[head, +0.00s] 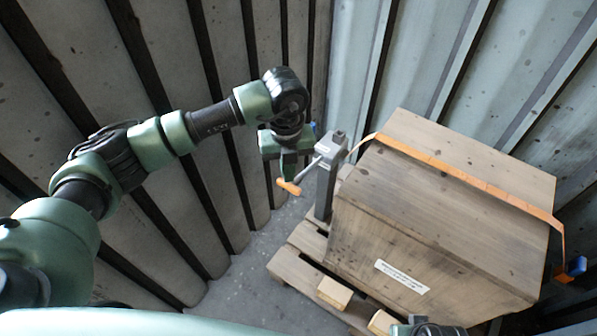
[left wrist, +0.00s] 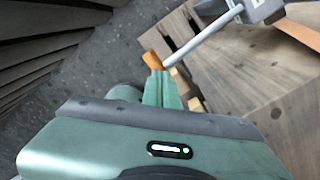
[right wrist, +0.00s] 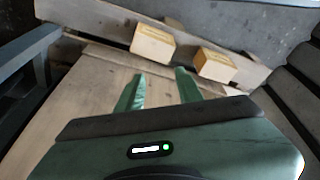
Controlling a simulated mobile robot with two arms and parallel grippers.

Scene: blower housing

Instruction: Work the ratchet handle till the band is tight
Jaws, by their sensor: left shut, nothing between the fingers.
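The ratchet (head: 331,146) is a grey box on top of an upright grey post at the crate's left edge. Its handle is a pale rod with an orange grip (head: 289,187), pointing left and down; rod and grip also show in the left wrist view (left wrist: 152,60). The orange band (head: 470,182) runs from the ratchet across the crate's top and down its right side. My left gripper (head: 284,172) is shut and empty, its tips close by the grip; I cannot tell whether they touch. My right gripper (right wrist: 158,84) is open and empty near the pallet.
The wooden crate (head: 440,220) with a white label stands on a pallet (head: 288,272) with several blocks. A blue piece (head: 574,268) sits at the band's right end. Corrugated metal walls close in at left and behind. Some grey floor (head: 245,285) is free left of the pallet.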

